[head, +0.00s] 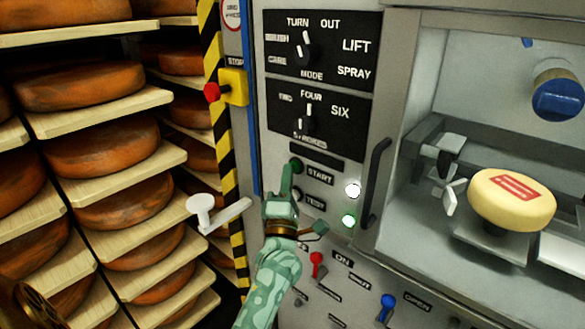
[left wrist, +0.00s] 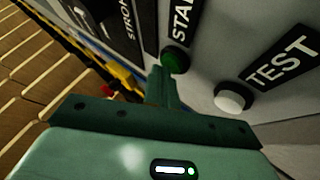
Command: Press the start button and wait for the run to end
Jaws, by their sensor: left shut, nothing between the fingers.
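The green start button (head: 297,165) is on the machine's grey front panel, left of the START label. It also shows in the left wrist view (left wrist: 175,60), just beyond my fingertips. My left gripper (head: 287,172) is shut and empty, its fingertips at or very near the start button; I cannot tell whether they touch it. The shut fingers also show in the left wrist view (left wrist: 160,78). The white test button (left wrist: 232,97) is to the right of the fingers in that view. Two round lamps, an upper one (head: 353,188) and a lower greenish one (head: 349,221), look lit. My right gripper is not in view.
A mode knob (head: 305,50) and a strokes knob (head: 306,122) sit above. A red stop button (head: 212,92) on a yellow box is at left. A black handle (head: 375,180) stands right of the lamps. A cheese wheel (head: 490,205) sits inside the machine. Cheese shelves (head: 110,110) fill the left.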

